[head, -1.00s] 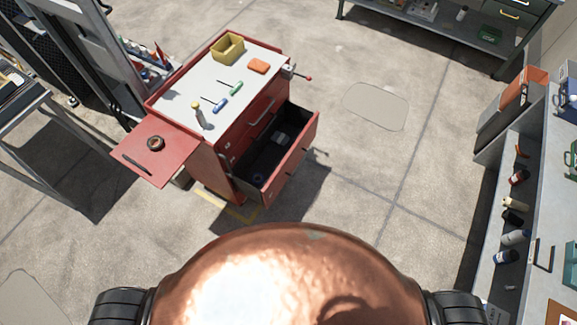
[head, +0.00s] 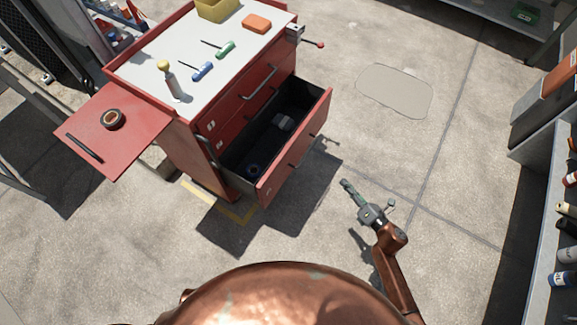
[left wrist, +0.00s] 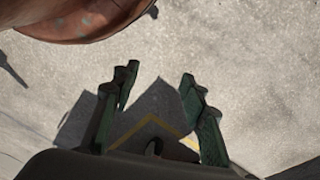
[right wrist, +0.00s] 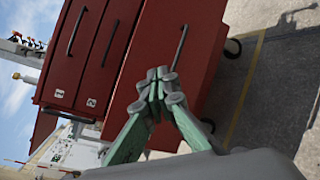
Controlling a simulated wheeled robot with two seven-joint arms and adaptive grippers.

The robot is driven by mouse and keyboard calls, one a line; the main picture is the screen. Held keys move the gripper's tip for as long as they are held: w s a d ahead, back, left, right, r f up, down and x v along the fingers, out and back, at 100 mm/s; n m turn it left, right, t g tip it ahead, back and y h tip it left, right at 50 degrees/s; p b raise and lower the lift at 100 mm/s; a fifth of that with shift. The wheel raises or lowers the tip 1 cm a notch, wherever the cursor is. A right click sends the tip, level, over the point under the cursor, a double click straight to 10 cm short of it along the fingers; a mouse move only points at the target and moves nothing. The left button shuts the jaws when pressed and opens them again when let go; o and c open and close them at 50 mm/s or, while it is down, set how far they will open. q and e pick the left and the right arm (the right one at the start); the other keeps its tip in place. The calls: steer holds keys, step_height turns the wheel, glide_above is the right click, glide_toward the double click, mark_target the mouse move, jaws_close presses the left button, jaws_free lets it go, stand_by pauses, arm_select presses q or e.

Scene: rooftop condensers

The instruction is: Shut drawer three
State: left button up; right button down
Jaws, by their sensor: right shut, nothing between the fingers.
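The red tool cabinet (head: 190,160) stands at upper left in the head view. Its open drawer (head: 294,148), third from the top, is pulled well out, below two shut drawers. Inside lie a grey item (head: 284,121) and a dark round item (head: 253,169). My right gripper (head: 347,186) is shut and empty, right of the drawer front and apart from it.
A red side shelf (head: 105,150) juts left. A vise handle (head: 315,44) sticks out right. Grey shelving (head: 545,190) stands far right. Floor before the drawer is clear.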

steer(key=a+n+g+y+b, duration=0.2)
steer(key=a+n+y+b, duration=0.1)
steer(key=a+n+b, duration=0.3)
steer(key=n+g+y+b, duration=0.2)
steer(key=n+g+y, duration=0.1)
steer(key=n, duration=0.6)
glide_toward(278, 165)
steer(key=b+x, duration=0.3)
steer(key=x, duration=0.3)
steer(key=shift+s, duration=0.15)
arm_select(q)
steer(key=w+d+f+t+h, duration=0.1)
steer(key=w+d+f+t, duration=0.1)
steer(key=w+d, duration=0.2)
steer(key=shift+w+d+h+b, duration=0.3)
steer(key=shift+w+d, duration=0.05)
steer(key=shift+w, duration=0.4)
arm_select(e)
steer(key=shift+w+a+r, duration=0.1)
steer(key=shift+w+a, duration=0.15)
steer(key=shift+a, duration=0.2)
